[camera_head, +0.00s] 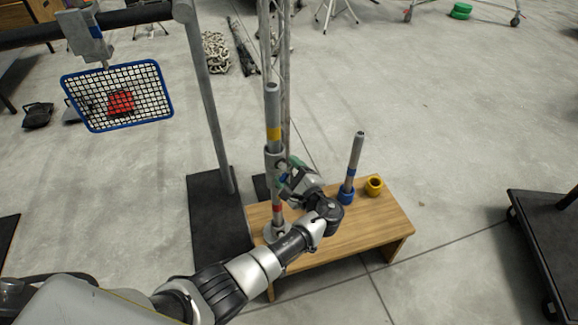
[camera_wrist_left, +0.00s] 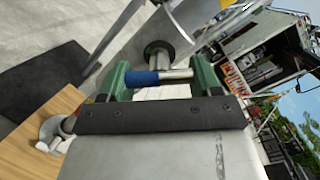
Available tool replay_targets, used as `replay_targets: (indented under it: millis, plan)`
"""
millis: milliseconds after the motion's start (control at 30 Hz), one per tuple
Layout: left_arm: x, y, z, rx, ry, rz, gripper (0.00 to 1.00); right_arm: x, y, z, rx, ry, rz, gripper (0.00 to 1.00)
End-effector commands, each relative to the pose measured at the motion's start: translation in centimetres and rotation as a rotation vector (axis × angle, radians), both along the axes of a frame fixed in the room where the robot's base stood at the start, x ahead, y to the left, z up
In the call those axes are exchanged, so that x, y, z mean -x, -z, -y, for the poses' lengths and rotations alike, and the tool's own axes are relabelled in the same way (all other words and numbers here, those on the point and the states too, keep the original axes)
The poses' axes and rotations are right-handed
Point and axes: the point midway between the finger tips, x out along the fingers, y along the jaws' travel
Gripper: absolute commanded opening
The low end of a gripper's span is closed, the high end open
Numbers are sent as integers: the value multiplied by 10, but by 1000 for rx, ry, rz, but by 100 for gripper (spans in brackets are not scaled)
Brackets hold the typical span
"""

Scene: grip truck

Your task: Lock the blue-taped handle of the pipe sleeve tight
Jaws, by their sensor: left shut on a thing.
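A grey upright pipe (camera_head: 272,118) with yellow and red tape stands on a small wooden bench (camera_head: 345,228). A metal pipe sleeve (camera_head: 273,162) sits around it at mid height. My left gripper (camera_head: 288,173) reaches the sleeve from the right, partly hidden by its own wrist. In the left wrist view, the handle with blue tape (camera_wrist_left: 141,79) runs crosswise between the green fingers of my left gripper (camera_wrist_left: 160,80), which is shut on it. A dark round knob end (camera_wrist_left: 159,55) shows just behind the handle. My right gripper is not in view.
A shorter pipe (camera_head: 355,152) stands in a blue collar (camera_head: 346,195) on the bench, beside a yellow ring (camera_head: 374,186). A metal stand post (camera_head: 208,100) holds a blue-framed mesh (camera_head: 118,97) at left. A dark cart (camera_head: 545,235) is at far right. Open floor lies between.

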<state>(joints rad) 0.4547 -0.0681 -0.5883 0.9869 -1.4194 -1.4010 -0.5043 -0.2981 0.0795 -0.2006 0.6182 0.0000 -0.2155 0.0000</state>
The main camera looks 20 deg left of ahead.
Motion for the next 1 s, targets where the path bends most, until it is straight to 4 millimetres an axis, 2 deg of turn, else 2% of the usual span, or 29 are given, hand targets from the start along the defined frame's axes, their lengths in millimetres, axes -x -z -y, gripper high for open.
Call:
replay_targets:
  millis: [33, 500, 1000]
  plan:
    - [0, -3, 1, -30, 1, -37, 40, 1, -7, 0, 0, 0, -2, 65]
    - [2, 0, -1, -307, -4, -357, 40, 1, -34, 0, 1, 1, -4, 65]
    - [3, 3, -2, -462, -7, -538, 40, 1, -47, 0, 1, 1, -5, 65]
